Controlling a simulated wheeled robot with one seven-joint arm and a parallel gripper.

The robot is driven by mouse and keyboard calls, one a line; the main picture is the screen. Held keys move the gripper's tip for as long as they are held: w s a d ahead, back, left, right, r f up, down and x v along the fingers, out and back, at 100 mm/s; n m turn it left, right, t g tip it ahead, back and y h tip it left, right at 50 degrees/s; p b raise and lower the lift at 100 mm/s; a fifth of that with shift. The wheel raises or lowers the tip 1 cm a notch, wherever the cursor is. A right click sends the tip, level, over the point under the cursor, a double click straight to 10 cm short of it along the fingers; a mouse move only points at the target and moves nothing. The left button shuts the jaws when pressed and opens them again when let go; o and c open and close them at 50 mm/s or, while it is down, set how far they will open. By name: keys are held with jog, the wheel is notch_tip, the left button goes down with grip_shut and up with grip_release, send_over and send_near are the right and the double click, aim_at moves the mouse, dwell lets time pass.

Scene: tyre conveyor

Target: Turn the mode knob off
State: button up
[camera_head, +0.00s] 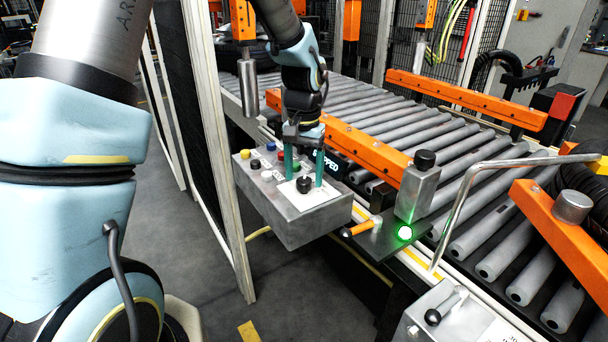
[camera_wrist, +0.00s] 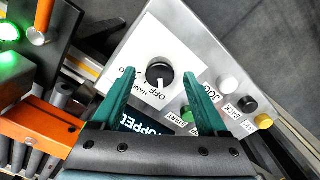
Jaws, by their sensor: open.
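The mode knob is a round black knob on a white label plate on the grey control box (camera_head: 315,222). It shows in the head view (camera_head: 304,185) and in the wrist view (camera_wrist: 159,72). In the wrist view a pale mark on the knob's lower side lies near the printed word OFF (camera_wrist: 157,94); HAND is printed to the left of that. My gripper (camera_head: 304,181) is open over the box, its two green fingers pointing down. In the wrist view the fingertips (camera_wrist: 158,77) are on either side of the knob, with gaps. Whether they are down at knob height is unclear.
The box also has yellow (camera_wrist: 265,121), black (camera_wrist: 249,103), white (camera_wrist: 228,85) and green (camera_wrist: 187,115) buttons and a partly hidden display reading "...OPPED". A lever with an orange grip (camera_head: 361,228) and a lit green lamp (camera_head: 404,232) stand right of the box, before the roller conveyor.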

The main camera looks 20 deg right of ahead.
aim_at(303, 180)
notch_tip(303, 180, up, 10)
jog(key=b, duration=0.1)
jog(key=shift+b, duration=0.4)
jog(key=shift+a+r, duration=0.1)
jog(key=s+a+f+n, duration=0.1)
jog(key=a+f+n, duration=0.1)
jog(key=a, duration=0.8)
jog(key=s+a+f+n+t, duration=0.1)
jog(key=a+f+n, duration=0.2)
jog(key=a, duration=0.7)
jog(key=s+a+f+n, duration=0.2)
jog(key=a, duration=0.8)
jog(key=shift+f+n+t, duration=0.3)
jog(key=shift+c, duration=0.3)
